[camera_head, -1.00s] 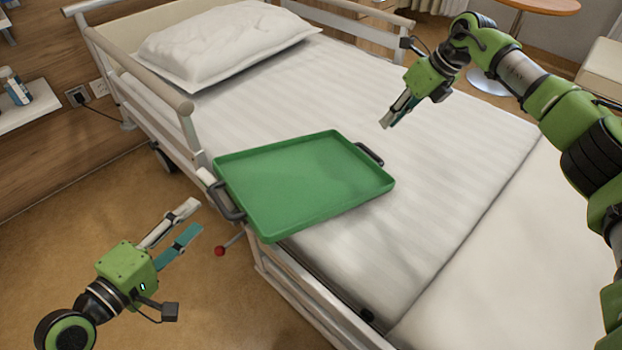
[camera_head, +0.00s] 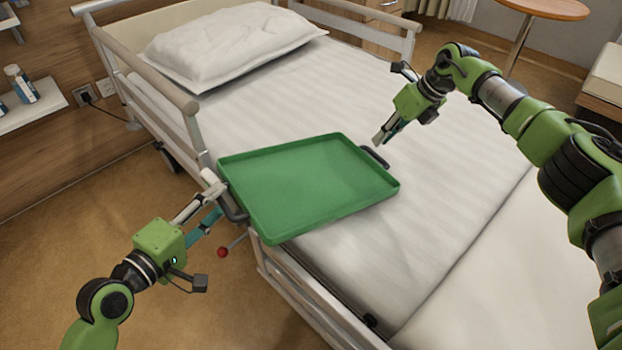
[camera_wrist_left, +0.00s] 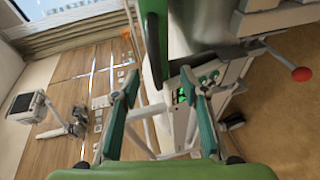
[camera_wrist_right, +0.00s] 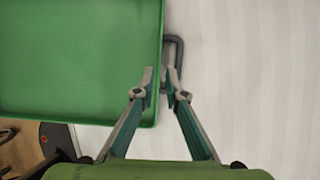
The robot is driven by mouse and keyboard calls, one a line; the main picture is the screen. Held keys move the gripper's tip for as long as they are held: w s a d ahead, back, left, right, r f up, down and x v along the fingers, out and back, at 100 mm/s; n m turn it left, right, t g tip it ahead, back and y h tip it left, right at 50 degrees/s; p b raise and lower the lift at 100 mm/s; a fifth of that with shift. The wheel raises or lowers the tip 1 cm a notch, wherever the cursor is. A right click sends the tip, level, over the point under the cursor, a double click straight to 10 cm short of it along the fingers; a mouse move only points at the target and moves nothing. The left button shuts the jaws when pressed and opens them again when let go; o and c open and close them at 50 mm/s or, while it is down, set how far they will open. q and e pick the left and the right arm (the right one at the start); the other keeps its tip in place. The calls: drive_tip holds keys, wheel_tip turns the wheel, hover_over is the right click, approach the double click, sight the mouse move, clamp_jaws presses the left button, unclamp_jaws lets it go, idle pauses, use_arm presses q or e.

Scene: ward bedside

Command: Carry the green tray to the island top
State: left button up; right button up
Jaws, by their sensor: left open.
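The green tray (camera_head: 310,180) lies flat on the bed, with a dark handle at each short end. My left gripper (camera_head: 214,196) is open at the left handle (camera_head: 236,214). In the left wrist view the handle (camera_wrist_left: 153,40) reaches between the spread fingertips (camera_wrist_left: 157,82); contact is not clear. My right gripper (camera_head: 382,140) is just above the right handle (camera_head: 376,157). In the right wrist view its fingertips (camera_wrist_right: 160,74) are a small gap apart, over the tray's rim and the inner side of the handle (camera_wrist_right: 183,52). It holds nothing. No island top is identifiable.
The bed (camera_head: 440,170) has a side rail (camera_head: 150,70) at the left and a pillow (camera_head: 235,42) at its head. A red-knobbed lever (camera_head: 223,252) sticks out below the left handle. A round table (camera_head: 545,8) stands at the back right. The floor at left is clear.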

sight(231, 189)
use_arm(q)
drive_tip(key=x, duration=0.7)
drive_tip(key=shift+w+d+f, duration=0.1)
drive_tip(key=shift+w+d, duration=0.05)
drive_tip(key=shift+w, duration=0.2)
use_arm(e)
drive_tip(key=x, duration=0.7)
drive_tip(key=shift+w+a+f, duration=0.1)
drive_tip(key=shift+a+f, duration=0.05)
drive_tip(key=shift+f, duration=0.2)
use_arm(q)
drive_tip(key=c, duration=0.4)
use_arm(e)
clamp_jaws()
use_arm(q)
clamp_jaws()
use_arm(e)
drive_tip(key=shift+r, duration=0.1)
